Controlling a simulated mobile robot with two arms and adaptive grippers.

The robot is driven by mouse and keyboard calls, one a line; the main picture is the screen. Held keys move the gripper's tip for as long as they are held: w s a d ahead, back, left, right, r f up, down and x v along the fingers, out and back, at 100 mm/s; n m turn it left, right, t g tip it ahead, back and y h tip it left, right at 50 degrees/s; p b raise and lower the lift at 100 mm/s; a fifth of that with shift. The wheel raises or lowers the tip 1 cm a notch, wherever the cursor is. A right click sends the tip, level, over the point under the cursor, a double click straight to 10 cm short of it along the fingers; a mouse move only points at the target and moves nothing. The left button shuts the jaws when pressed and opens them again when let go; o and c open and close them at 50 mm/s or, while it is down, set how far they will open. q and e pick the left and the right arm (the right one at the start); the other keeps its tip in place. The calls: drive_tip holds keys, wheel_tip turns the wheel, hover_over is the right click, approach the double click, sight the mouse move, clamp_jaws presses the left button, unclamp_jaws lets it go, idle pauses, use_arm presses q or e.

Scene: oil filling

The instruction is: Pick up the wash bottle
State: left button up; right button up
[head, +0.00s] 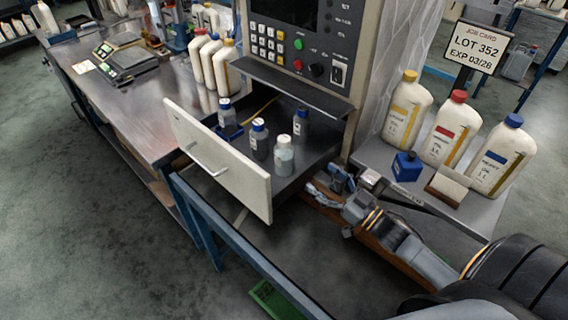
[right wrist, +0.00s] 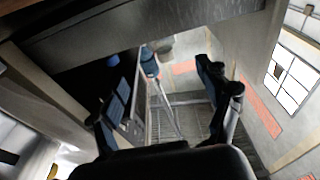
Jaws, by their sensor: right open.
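An open drawer (head: 225,160) with a white front holds several small bottles. A pale bottle with a white cap (head: 284,156) stands upright near its right front. I cannot tell for certain which one is the wash bottle. My right gripper (head: 328,188) is just outside the drawer, at its right, apart from the bottles. In the right wrist view my gripper (right wrist: 172,98) has its fingers spread with nothing between them. My left gripper is out of view.
A machine panel (head: 300,40) rises behind the drawer. A steel bench (head: 100,85) with scales lies left. The drawer walls border the bottles.

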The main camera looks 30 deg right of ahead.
sight(292, 158)
drive_tip(key=b+x, duration=0.1)
drive_tip(key=x, duration=0.1)
drive_tip(key=f+x, duration=0.1)
drive_tip(key=x, duration=0.2)
drive_tip(key=b+x, duration=0.1)
drive_tip(key=x, duration=0.1)
drive_tip(key=shift+w+a+f+b, duration=0.1)
drive_tip(key=shift+w+f+b, duration=0.2)
drive_tip(key=shift+w, duration=0.1)
drive_tip(key=shift+w+a+r, duration=0.15)
drive_tip(key=shift+w, duration=0.4)
drive_tip(key=b+x, duration=0.1)
drive_tip(key=x, duration=0.3)
drive_tip(key=shift+a+b, duration=0.3)
drive_tip(key=shift+b, duration=0.1)
drive_tip(key=shift+w+a, duration=0.15)
drive_tip(key=shift+w, duration=0.3)
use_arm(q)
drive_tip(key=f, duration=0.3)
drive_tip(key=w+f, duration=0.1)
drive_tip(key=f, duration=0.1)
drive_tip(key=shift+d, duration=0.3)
use_arm(e)
drive_tip(key=shift+s+r, duration=0.1)
drive_tip(key=c, duration=1.4)
